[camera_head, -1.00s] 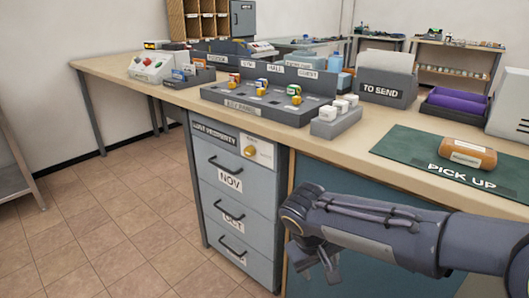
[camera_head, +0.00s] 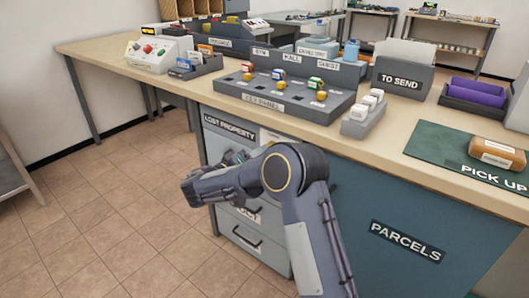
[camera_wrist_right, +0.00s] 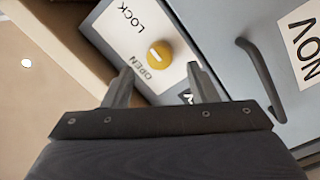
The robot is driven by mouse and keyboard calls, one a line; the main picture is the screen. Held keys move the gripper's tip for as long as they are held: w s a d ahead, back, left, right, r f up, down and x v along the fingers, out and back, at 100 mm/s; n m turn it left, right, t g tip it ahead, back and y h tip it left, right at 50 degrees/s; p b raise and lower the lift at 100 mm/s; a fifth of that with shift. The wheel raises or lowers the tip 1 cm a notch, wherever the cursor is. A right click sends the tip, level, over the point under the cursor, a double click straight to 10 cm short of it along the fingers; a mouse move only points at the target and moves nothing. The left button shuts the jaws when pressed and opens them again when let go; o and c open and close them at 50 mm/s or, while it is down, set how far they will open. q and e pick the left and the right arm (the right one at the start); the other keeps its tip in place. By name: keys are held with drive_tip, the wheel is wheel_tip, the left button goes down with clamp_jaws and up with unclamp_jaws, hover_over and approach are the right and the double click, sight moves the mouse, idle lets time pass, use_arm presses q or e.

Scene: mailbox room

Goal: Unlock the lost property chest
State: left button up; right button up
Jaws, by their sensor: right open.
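The grey lost property chest (camera_head: 219,128) stands under the counter, its front partly hidden by my right arm in the head view. In the right wrist view its yellow round knob (camera_wrist_right: 159,53) sits on a white plate (camera_wrist_right: 128,32) marked LOCK and OPEN. My right gripper (camera_wrist_right: 160,75) is open, its two fingers apart on either side below the knob in that view, with nothing held. In the head view the right gripper (camera_head: 232,158) is in front of the chest's upper part, and the knob is hidden there. My left gripper is not in view.
In the right wrist view the NOV drawer handle (camera_wrist_right: 262,78) is right of the fingers. The wooden counter (camera_head: 395,140) edge overhangs the chest. It bears a key panel (camera_head: 285,95) and a green pick-up mat (camera_head: 440,147). The tiled floor at left is clear.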

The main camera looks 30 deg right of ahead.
drive_tip(key=x, duration=0.3)
drive_tip(key=shift+w+d, duration=0.1)
drive_tip(key=shift+d, duration=0.25)
drive_tip(key=c, duration=1)
